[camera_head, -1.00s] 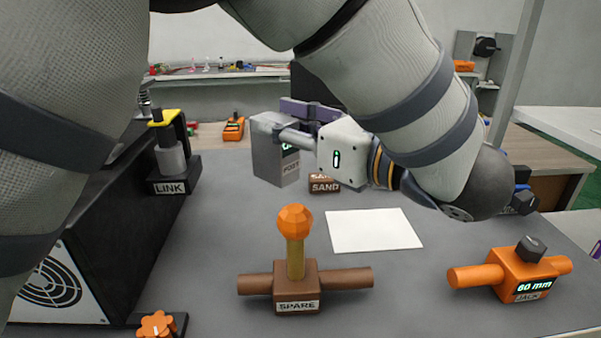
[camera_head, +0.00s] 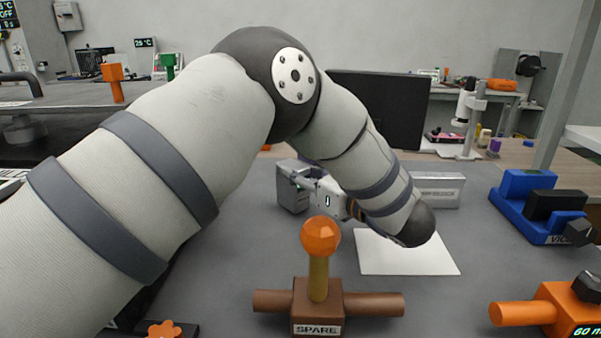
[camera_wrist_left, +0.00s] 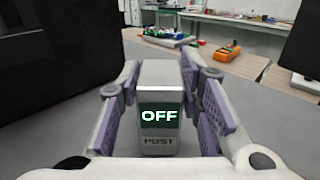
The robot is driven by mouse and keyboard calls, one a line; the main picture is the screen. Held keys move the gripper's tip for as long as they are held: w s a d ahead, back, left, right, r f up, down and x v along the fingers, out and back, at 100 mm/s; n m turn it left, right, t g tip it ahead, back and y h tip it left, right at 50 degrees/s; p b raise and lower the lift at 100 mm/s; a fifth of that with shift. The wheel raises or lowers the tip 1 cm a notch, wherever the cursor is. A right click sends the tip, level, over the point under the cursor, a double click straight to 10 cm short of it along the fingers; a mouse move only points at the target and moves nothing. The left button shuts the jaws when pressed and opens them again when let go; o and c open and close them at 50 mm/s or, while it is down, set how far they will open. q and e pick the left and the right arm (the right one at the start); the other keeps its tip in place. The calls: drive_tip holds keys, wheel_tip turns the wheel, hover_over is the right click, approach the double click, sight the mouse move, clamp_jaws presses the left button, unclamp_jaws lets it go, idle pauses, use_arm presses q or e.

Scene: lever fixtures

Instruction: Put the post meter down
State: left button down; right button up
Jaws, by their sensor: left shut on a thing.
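The post meter (camera_head: 291,190) is a grey box, upright at the far middle of the grey table in the head view. In the left wrist view the post meter (camera_wrist_left: 160,108) faces me, its screen reading OFF above a label that looks like POST. My left gripper (camera_head: 303,178) is shut on it, with a purple-padded finger on each side in the wrist view. Whether its base touches the table I cannot tell. My forearm hides part of the gripper. My right gripper is not in view.
A white sheet (camera_head: 408,254) lies right of the meter. The brown SPARE lever (camera_head: 318,298) stands in front, the orange JACK (camera_head: 565,308) at front right. The blue vice (camera_head: 524,186) and a pale block (camera_head: 447,190) are at right. A dark monitor (camera_head: 395,100) stands behind.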

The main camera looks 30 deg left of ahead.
use_arm(q)
drive_tip(key=c, duration=1.1)
unclamp_jaws()
drive_tip(key=shift+f, duration=0.15)
drive_tip(key=b+v, duration=0.1)
drive_tip(key=v, duration=1.1)
